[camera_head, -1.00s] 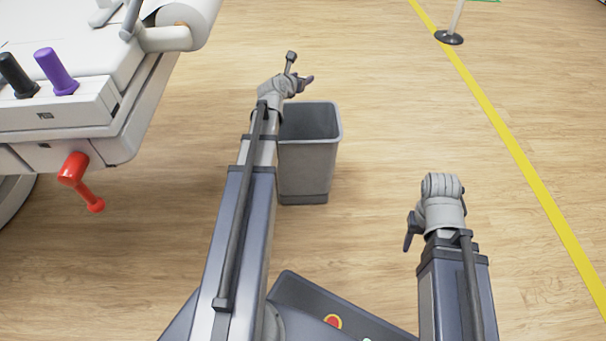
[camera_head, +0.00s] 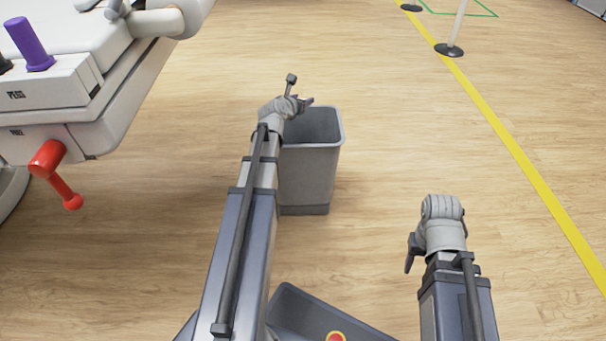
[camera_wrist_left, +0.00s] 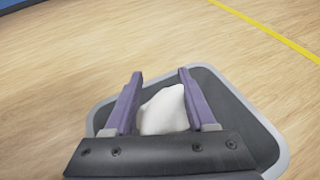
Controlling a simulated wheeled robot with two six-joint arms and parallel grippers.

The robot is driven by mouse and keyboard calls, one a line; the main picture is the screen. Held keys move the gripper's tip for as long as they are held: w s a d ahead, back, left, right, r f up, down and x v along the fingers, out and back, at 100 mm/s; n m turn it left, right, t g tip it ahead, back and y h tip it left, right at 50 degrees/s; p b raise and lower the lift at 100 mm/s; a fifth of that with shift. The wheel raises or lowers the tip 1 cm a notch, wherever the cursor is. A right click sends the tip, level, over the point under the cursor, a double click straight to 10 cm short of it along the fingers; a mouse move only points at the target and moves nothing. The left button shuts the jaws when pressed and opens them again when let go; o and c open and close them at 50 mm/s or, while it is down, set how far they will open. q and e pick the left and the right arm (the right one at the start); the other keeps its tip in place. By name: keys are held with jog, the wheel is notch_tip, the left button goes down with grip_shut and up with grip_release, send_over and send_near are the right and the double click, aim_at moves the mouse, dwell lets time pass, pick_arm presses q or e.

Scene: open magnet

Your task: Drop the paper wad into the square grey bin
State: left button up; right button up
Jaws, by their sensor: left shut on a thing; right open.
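The square grey bin (camera_head: 310,180) stands upright on the wooden floor in the middle of the head view. My left gripper (camera_head: 304,101) is at the bin's far left rim in that view. In the left wrist view my left gripper (camera_wrist_left: 160,88) is shut on the white paper wad (camera_wrist_left: 164,112), which sits between its purple fingers. The bin's rim (camera_wrist_left: 277,135) and dark inside show behind and around the wad there. The wad is hidden in the head view. My right gripper (camera_head: 409,260) is open, apart from the bin, at the lower right.
A white table-like unit (camera_head: 60,95) with a purple peg (camera_head: 30,45) and a red handle (camera_head: 55,172) stands at the left. A post on a dark base (camera_head: 448,49) stands by a yellow floor line (camera_head: 510,140). The floor right of the bin is clear.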

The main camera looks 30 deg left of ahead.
pick_arm(q)
jog(key=shift+f, duration=0.2)
jog(key=o, duration=1.4)
jog(key=p+v, duration=0.3)
jog(key=v, duration=0.4)
jog(key=shift+s, duration=0.4)
jog(key=shift+d, duration=0.1)
